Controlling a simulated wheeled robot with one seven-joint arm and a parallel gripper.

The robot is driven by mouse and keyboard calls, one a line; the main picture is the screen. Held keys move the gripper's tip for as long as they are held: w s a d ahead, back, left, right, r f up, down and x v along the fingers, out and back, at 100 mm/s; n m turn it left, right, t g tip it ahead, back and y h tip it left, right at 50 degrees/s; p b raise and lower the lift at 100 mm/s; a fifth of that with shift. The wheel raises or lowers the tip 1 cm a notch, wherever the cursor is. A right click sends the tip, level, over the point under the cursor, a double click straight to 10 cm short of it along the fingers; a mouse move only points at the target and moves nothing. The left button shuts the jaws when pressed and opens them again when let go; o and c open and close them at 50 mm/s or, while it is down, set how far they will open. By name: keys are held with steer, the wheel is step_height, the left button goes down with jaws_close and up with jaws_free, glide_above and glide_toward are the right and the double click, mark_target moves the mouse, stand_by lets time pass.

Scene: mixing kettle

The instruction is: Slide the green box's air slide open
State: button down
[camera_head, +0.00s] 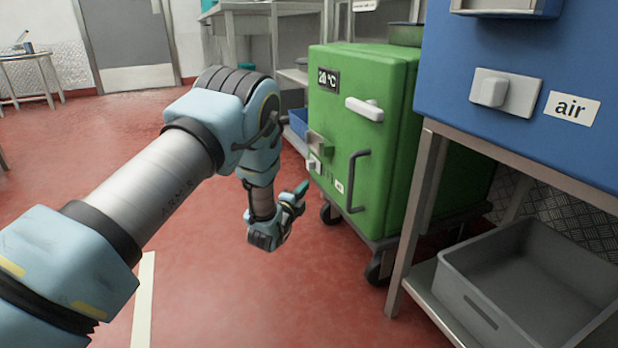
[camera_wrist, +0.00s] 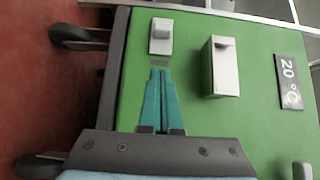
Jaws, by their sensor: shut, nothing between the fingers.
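The green box (camera_head: 390,190) stands on a wheeled base right of centre, its front also filling most of the wrist view (camera_wrist: 205,115). Its small pale slide (camera_head: 314,163) sits low on the front, below a metal box-shaped fitting (camera_head: 319,143). In the wrist view the slide (camera_wrist: 160,37) is a light plate with a raised knob towards its upper end. My gripper (camera_head: 303,187) is in front of that lower area. Contact cannot be told.
A blue cabinet (camera_head: 540,60) at right has its own slide (camera_head: 504,92) labelled "air". Below it is a grey bin (camera_head: 530,270) on a shelf. The green front carries a dark bar handle (camera_head: 353,180) and white latch (camera_head: 364,108).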

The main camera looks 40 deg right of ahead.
steer(key=shift+v, duration=1.1)
